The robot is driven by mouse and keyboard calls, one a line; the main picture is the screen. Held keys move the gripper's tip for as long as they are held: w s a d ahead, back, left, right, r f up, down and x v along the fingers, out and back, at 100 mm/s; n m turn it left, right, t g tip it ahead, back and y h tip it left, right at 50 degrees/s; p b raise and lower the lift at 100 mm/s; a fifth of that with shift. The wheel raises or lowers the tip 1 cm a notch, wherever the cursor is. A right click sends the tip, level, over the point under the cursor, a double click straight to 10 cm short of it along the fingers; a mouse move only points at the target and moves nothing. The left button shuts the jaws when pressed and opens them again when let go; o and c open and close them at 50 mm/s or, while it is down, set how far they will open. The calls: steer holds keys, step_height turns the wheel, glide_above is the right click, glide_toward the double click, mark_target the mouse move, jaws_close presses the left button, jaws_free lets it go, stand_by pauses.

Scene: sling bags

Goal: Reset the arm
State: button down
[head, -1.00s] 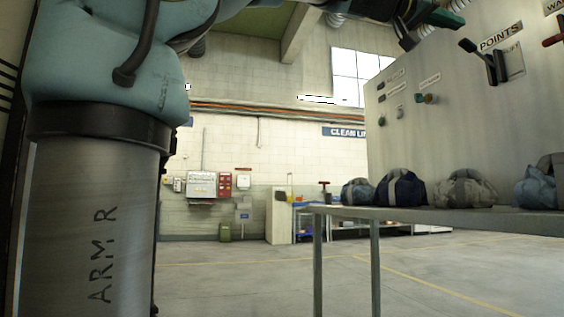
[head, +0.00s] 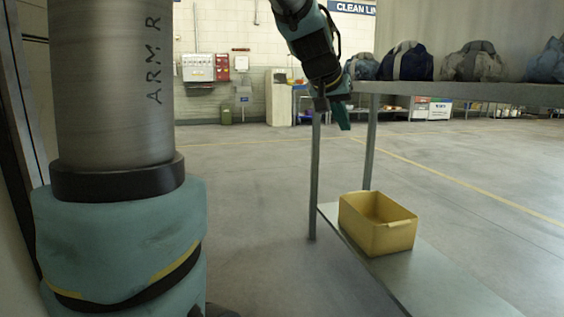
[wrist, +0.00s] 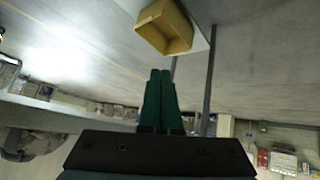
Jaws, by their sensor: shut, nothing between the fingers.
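My gripper (head: 341,115) hangs from my arm near the middle of the head view, pointing down, in front of the left end of the table. In the wrist view my gripper's two green fingers (wrist: 159,75) are together with nothing between them. No bag is touching it.
Several sling bags, among them a navy one (head: 406,62) and a grey-beige one (head: 474,63), sit on the metal table (head: 470,92). A yellow bin (head: 386,240) stands on the low shelf (head: 440,283), also seen in the wrist view (wrist: 166,42). The floor at left is clear.

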steer(key=s+a+f+n+g+y, duration=0.25)
steer(key=s+a+f, duration=0.55)
steer(key=a+f, duration=0.4)
steer(key=s+a+f+n+g+y, duration=0.2)
steer(key=s+a+f+g+y, duration=0.1)
steer(key=s+a+f, duration=0.85)
steer(key=w+d+r+p, duration=0.1)
steer(key=w+r+p, duration=0.1)
steer(key=r+p, duration=1.6)
steer(key=w+d+r+p, duration=0.1)
steer(key=r+p, duration=1.7)
steer(key=p, duration=0.2)
steer(key=shift+w+d+r, duration=0.2)
steer(key=shift+w+r, duration=0.15)
steer(key=shift+r, duration=0.05)
steer(key=shift+m+h, duration=0.25)
